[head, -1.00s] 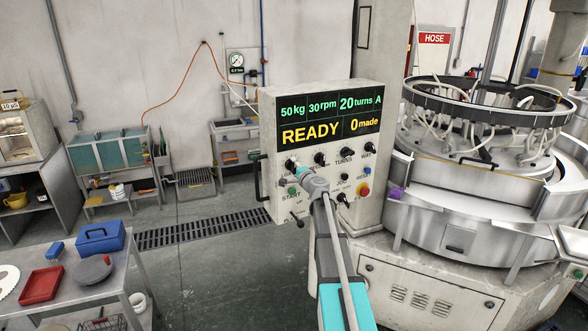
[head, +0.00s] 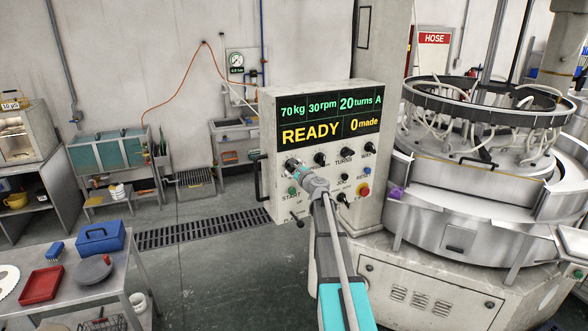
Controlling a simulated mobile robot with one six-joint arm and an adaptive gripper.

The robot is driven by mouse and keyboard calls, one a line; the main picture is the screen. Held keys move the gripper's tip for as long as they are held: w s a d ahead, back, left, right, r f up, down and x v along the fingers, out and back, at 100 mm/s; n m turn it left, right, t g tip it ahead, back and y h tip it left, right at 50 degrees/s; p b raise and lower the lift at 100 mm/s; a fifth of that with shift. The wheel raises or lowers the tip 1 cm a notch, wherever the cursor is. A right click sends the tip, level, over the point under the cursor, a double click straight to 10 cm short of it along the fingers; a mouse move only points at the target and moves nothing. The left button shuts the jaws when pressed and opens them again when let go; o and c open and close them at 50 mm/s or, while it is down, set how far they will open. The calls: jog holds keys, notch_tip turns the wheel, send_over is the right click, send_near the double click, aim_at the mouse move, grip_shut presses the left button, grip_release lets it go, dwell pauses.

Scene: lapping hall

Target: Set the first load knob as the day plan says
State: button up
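The control panel (head: 268,185) stands in the middle of the head view. Its display (head: 330,118) reads 70 kg, 30 rpm, 20 turns, A, with READY and 0 made below. The load knob (head: 291,164) is the leftmost in the upper row of black knobs, and my gripper (head: 298,170) is at it. My gripper's fingers are small here and partly hidden by the wrist, so their grip on the knob cannot be made out. No day plan can be read in this view.
A green START button (head: 292,190) sits just below my gripper, and a red stop button (head: 363,189) is at the panel's right. The lapping machine (head: 480,210) stands right. A table (head: 125,270) with a blue box (head: 100,237) and red tray (head: 41,285) is at left.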

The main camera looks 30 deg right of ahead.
jog(key=shift+m, duration=0.8)
jog(key=o, duration=1)
jog(key=shift+o, duration=0.2)
jog(key=s, duration=1.2)
jog(key=shift+a, duration=0.2)
